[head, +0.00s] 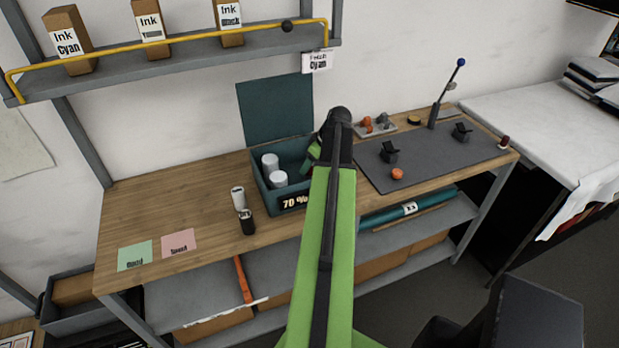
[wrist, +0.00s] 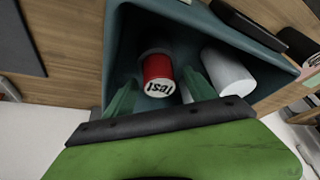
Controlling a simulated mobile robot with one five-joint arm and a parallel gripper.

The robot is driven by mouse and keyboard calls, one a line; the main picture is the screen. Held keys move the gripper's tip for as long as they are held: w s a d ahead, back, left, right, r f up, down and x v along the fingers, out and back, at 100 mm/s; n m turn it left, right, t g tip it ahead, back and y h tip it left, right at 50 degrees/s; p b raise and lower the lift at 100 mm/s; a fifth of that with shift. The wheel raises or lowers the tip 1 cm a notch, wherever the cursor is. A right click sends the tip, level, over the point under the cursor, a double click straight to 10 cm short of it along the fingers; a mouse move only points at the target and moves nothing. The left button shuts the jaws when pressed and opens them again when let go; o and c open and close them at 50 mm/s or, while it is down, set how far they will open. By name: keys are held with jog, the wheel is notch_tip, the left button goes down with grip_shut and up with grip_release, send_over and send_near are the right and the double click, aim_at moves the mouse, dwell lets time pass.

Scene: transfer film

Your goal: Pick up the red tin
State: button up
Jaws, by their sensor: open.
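The red tin (wrist: 157,68) stands in the teal box (wrist: 120,45) in the wrist view, its pale lettered end facing my camera. My gripper (wrist: 162,92) is open, with one green finger on each side of the tin's near end as seen here. I cannot tell whether the fingers touch it. A white tin (wrist: 228,72) is just right of the right finger. In the head view my gripper (head: 313,152) is at the right side of the teal box (head: 262,190), and my arm hides the red tin there.
Two white tins (head: 270,163) are in the box's left part, and its lid stands open behind. A white cup-like tin (head: 238,198) and a black one (head: 247,222) stand left of the box. A dark mat (head: 430,160) with clamps lies right. The bench's left is mostly clear.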

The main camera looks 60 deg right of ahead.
grip_shut()
jog(key=shift+r, duration=0.15)
